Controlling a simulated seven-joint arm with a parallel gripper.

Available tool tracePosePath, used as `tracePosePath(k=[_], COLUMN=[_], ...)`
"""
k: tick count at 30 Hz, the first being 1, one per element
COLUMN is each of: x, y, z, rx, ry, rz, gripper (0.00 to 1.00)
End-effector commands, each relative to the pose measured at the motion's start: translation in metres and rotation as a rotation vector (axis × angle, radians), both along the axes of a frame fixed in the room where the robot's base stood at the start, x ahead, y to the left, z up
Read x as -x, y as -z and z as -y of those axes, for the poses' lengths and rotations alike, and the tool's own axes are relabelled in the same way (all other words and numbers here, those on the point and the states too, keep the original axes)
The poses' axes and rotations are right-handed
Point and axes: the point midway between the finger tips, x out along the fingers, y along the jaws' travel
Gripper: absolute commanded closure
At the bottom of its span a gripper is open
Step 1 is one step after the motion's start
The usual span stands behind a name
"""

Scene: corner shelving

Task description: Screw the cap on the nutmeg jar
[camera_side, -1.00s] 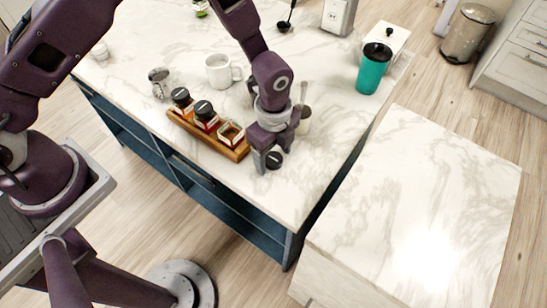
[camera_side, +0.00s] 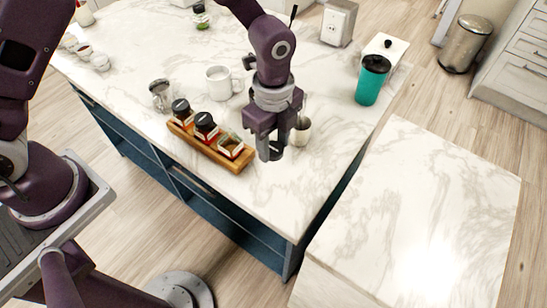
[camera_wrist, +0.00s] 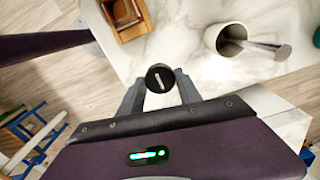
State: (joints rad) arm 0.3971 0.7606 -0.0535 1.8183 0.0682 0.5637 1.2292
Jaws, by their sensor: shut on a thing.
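My gripper (camera_side: 269,152) is shut on a round black cap, which is hard to make out in the side view. In the wrist view the cap (camera_wrist: 160,78) shows between the fingertips of my gripper (camera_wrist: 160,85), with a pale bar mark on top. The nutmeg jar (camera_side: 231,146) appears to be the open square glass jar at the right end of the wooden rack. My gripper is above the counter, just right of this jar and apart from it. The jar's open top (camera_wrist: 122,10) is at the upper edge of the wrist view.
Two black-capped jars (camera_side: 181,110) (camera_side: 206,125) stand in the wooden rack (camera_side: 207,150). A cup with a utensil (camera_wrist: 232,38) stands right of my gripper. A white mug (camera_side: 218,84) and metal cup (camera_side: 160,94) are behind the rack. The counter's front right is clear.

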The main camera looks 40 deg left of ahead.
Motion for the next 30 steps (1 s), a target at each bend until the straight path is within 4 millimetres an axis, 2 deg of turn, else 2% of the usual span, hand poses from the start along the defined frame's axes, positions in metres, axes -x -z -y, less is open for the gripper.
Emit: tracePosePath(k=[2,5,9,13,17,30], x=[-0.001,0.000,0.008,0.018,0.021,0.021], y=[-0.013,-0.027,-0.042,-0.051,-0.049,-0.015], z=[-0.006,-0.031,-0.077,-0.105,-0.111,-0.110], rx=[0.001,0.001,0.001,0.000,-0.001,-0.001], ry=[-0.003,-0.009,-0.010,-0.004,0.001,0.001], rz=[0.003,0.000,-0.001,-0.001,-0.003,-0.003], gripper=[0.99,0.99,1.00,1.00,0.99,0.99])
